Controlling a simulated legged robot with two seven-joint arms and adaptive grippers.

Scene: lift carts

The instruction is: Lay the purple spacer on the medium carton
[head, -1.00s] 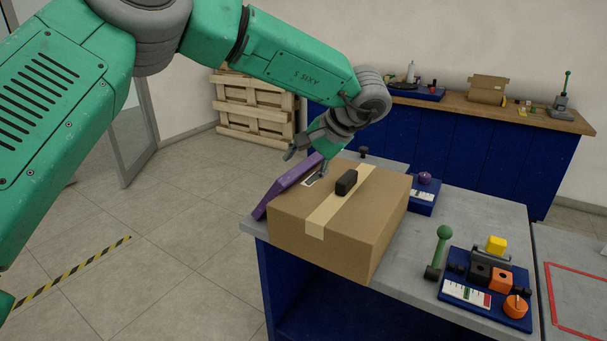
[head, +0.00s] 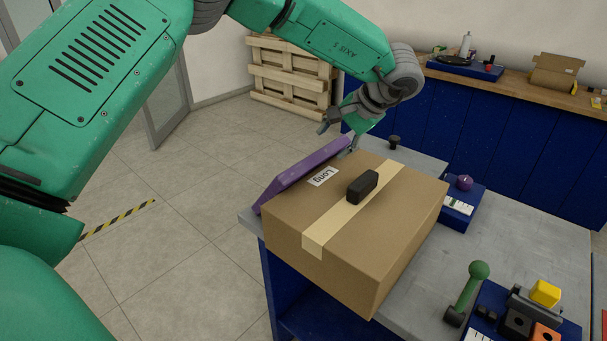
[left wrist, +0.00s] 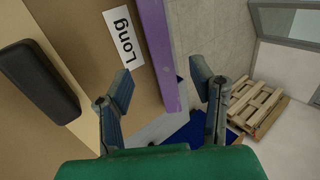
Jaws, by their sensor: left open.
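The purple spacer (head: 300,175) is a flat slab leaning on edge, tilted, along the left side of a brown carton (head: 350,235). This carton has a tape strip, a black handle-like block (head: 362,187) and a label (head: 322,177) reading "Long". No carton marked medium is in view. My left gripper (head: 335,141) is open at the spacer's far end. In the left wrist view its fingers (left wrist: 162,70) are spread, with the spacer (left wrist: 157,45) showing between them; contact is not visible. My right gripper is not in view.
The carton stands on a grey-topped blue cart (head: 505,230). A purple-knobbed device (head: 463,190) and a green-knobbed lever (head: 468,290) are right of it. Wooden pallets (head: 290,75) and a blue workbench (head: 490,120) stand behind. The floor at left is clear.

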